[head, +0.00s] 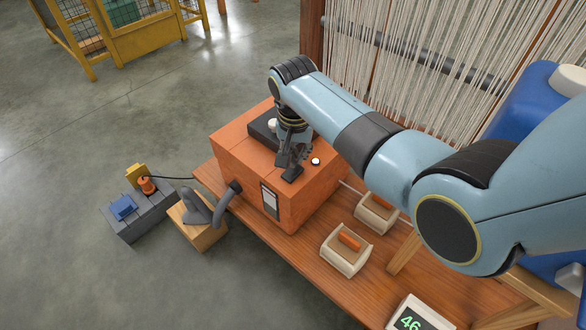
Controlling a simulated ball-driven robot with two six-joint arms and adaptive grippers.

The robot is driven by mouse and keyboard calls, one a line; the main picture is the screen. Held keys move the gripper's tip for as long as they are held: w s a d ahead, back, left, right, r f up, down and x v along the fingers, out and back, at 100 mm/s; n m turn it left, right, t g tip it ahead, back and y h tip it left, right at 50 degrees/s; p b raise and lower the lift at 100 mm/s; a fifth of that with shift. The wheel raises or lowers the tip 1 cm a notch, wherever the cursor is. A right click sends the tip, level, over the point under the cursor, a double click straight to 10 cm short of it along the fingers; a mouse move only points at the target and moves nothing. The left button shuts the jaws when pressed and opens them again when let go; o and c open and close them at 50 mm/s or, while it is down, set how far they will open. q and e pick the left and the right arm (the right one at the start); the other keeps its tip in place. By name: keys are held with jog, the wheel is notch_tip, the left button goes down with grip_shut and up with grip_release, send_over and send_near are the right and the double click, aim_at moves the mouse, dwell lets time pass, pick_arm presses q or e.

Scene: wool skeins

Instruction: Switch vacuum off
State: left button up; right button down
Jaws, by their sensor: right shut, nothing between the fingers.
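An orange box (238,165), which looks like the vacuum unit, stands on the wooden table. A dark plate (262,130) with a pale round knob (272,125) is on its top. A second small pale button (316,161) sits on the top near the right edge. My right gripper (289,169) points down over the box top, between the plate and the button, shut and empty. I cannot tell whether its tips touch the box. The gripper and wrist hide part of the plate and top. My left gripper is not in view.
A grey hose (222,202) leaves the box's front left. Two pale holders with orange rollers (347,250) and a display (410,318) reading 46 stand on the table (300,262). A loom with pale threads (400,55) stands behind.

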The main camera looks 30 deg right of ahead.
aim_at(297, 168)
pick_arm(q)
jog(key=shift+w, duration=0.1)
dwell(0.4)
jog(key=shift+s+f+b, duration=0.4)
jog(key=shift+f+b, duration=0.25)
pick_arm(e)
jog(key=shift+f, duration=1.25)
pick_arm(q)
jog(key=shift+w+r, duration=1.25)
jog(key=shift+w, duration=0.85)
pick_arm(e)
jog(key=shift+s+f, duration=0.1)
jog(key=shift+s, duration=0.1)
jog(key=shift+w+r+p, duration=0.15)
jog(key=shift+r+p, duration=0.9)
jog(key=shift+r, duration=0.1)
jog(key=shift+r+p, duration=0.4)
notch_tip(297, 168, up, 3)
jog(key=p, duration=0.3)
jog(key=shift+w+r, duration=0.1)
jog(key=shift+r, duration=0.05)
jog(key=shift+r+p, duration=0.55)
jog(key=shift+p, duration=0.15)
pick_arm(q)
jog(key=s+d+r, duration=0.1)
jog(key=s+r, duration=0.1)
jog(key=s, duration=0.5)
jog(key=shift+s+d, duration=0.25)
